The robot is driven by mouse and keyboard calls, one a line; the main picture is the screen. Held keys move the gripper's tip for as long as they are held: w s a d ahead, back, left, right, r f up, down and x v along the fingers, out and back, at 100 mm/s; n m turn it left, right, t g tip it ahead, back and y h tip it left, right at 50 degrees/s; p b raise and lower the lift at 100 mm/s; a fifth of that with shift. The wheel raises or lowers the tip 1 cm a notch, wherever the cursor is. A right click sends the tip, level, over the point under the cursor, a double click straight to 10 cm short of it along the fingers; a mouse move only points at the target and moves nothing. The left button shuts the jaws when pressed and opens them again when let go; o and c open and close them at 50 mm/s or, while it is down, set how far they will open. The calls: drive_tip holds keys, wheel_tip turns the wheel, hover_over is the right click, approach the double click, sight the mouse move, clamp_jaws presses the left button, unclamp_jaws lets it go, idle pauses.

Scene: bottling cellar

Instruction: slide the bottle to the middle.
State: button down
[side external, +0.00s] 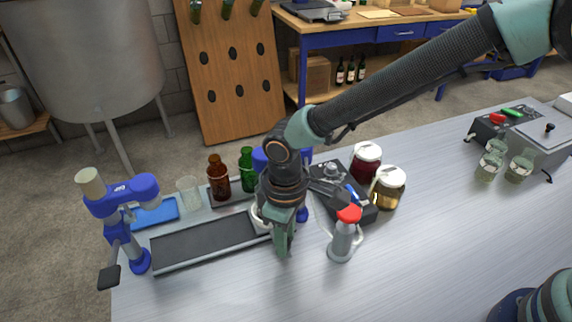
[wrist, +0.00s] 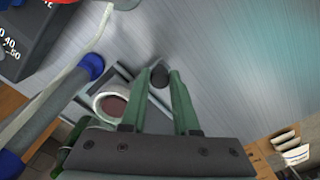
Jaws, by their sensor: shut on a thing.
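My gripper (side external: 284,246) points down at the right end of a long dark track (side external: 205,243). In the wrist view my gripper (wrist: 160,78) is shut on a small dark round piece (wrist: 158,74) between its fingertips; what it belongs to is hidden. In the side view the fingers cover it. A brown bottle (side external: 218,178) and a green bottle (side external: 247,170) stand upright behind the track. A grey bottle with a red cap (side external: 343,235) stands on the bench, right of my gripper and apart from it. I cannot tell which bottle the task names.
A blue stand device (side external: 127,196) is at the track's left end. A clear glass (side external: 189,193) stands behind the track. A dark red jar (side external: 366,162) and a yellowish jar (side external: 387,188) stand beside a black device (side external: 353,205).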

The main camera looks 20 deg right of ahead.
drive_tip(key=shift+s, duration=0.1)
drive_tip(key=shift+a+r, duration=0.1)
drive_tip(key=shift+a, duration=4.95)
drive_tip(key=c, duration=0.7)
unclamp_jaws()
drive_tip(key=shift+o, duration=0.2)
wheel_tip(320, 180, up, 12)
